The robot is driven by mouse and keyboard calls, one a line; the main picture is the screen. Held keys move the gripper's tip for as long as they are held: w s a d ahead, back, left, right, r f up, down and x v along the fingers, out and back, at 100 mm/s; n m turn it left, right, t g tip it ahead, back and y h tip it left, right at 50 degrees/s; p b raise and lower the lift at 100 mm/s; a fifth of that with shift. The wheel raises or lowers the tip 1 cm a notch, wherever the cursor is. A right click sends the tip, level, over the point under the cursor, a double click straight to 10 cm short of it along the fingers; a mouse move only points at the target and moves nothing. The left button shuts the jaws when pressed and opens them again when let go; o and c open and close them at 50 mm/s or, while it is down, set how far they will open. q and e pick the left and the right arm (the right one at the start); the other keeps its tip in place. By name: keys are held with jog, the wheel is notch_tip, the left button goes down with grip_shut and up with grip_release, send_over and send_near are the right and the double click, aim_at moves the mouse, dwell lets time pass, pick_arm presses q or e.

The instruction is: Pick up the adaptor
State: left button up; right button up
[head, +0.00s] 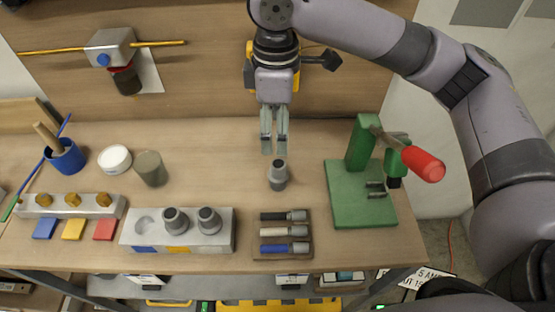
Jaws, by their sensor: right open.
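A grey stepped cylinder, which looks like the adaptor (278,176), stands upright on the workbench near its middle. My right gripper (274,147) points down just above and slightly behind it, with its fingers a little apart and nothing between them. I cannot tell the exact height gap between fingertips and adaptor. Two similar grey adaptors (209,220) sit in a pale block (205,243), whose left round recess is empty. My left gripper is not in view.
A green press with a red handle (362,190) stands right of the adaptor. A holder with several dark-tipped tools (284,218) lies in front. A grey cup (150,168), white jar (115,158) and blue pot (66,156) stand left. The workbench (225,165) is clear between cup and adaptor.

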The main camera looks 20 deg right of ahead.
send_over(277, 166)
jog(key=f, duration=0.5)
jog(key=shift+s+f, duration=0.15)
jog(key=shift+s, duration=0.15)
jog(key=f, duration=0.4)
jog(key=shift+w+f+p, duration=0.3)
jog(key=shift+f+p, duration=0.05)
jog(key=shift+f, duration=0.6)
jog(key=f, duration=0.2)
jog(key=f+p, duration=0.1)
jog(key=f, duration=0.1)
jog(key=shift+w+d+f, duration=0.1)
jog(key=shift+w+d, duration=0.1)
jog(key=shift+w, duration=0.05)
jog(key=shift+f, duration=0.55)
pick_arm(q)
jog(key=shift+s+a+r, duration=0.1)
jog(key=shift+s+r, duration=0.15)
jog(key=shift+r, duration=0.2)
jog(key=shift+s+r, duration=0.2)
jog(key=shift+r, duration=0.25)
pick_arm(e)
jog(key=shift+c, duration=0.5)
jog(key=c, duration=1.2)
jog(key=shift+r, duration=0.1)
